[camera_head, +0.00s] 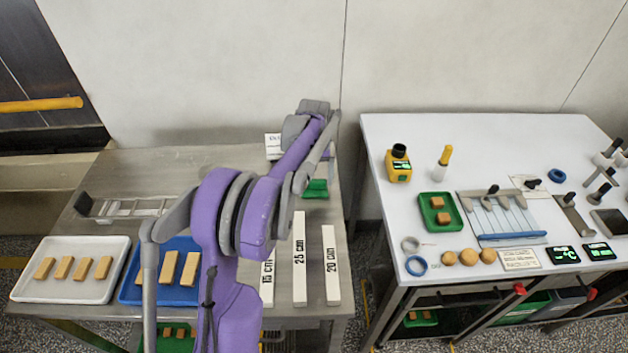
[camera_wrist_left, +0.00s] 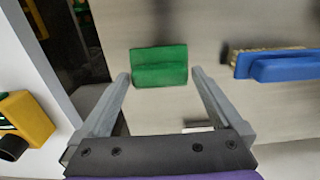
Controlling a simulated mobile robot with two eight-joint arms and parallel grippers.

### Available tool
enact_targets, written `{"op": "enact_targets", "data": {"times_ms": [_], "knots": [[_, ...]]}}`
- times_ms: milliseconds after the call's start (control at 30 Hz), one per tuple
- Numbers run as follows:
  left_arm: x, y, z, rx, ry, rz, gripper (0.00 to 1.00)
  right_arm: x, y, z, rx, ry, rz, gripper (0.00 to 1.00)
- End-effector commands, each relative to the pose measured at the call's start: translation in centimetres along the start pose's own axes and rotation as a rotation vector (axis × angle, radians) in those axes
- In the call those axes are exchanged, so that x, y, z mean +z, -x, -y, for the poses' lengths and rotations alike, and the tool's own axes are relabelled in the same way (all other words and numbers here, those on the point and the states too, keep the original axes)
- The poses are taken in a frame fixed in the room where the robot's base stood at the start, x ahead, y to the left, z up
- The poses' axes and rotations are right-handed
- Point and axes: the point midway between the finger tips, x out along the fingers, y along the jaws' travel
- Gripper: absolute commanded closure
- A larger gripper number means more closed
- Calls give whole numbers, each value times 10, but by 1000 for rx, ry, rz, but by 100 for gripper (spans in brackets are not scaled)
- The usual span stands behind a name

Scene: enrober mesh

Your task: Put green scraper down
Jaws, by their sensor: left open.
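The green scraper (camera_head: 316,188) is at the right back part of the steel table (camera_head: 180,160), partly hidden by my left arm in the head view. In the left wrist view the green scraper (camera_wrist_left: 160,66) appears as a ribbed green block between the fingertips of my left gripper (camera_wrist_left: 158,75). The left gripper is open, with a narrow gap showing on each side of the scraper. In the head view the left gripper (camera_head: 322,160) is seen from behind, just above the scraper. Whether the scraper rests fully on the steel is hard to tell. My right gripper does not show.
White strips marked in cm (camera_head: 300,260) lie in front of the scraper. A white tray (camera_head: 113,280) and a blue tray (camera_head: 130,288) hold tan bars. A blue brush (camera_wrist_left: 285,66) lies beside the scraper. A white table (camera_head: 400,140) with a yellow device (camera_head: 398,165) stands right, across a gap.

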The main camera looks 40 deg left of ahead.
Motion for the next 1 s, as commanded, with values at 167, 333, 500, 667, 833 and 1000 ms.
{"op": "enact_targets", "data": {"times_ms": [167,333,500,667,833,1000], "knots": [[0,37,0,0,1,0,0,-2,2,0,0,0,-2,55],[0,74,0,0,1,0,0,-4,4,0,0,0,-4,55],[0,99,0,0,1,0,0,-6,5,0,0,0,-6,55],[0,110,0,0,0,0,0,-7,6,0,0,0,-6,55],[6,112,-3,2,-13,-7,0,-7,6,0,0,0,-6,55],[44,120,-21,16,-93,-59,0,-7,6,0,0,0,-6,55]]}}
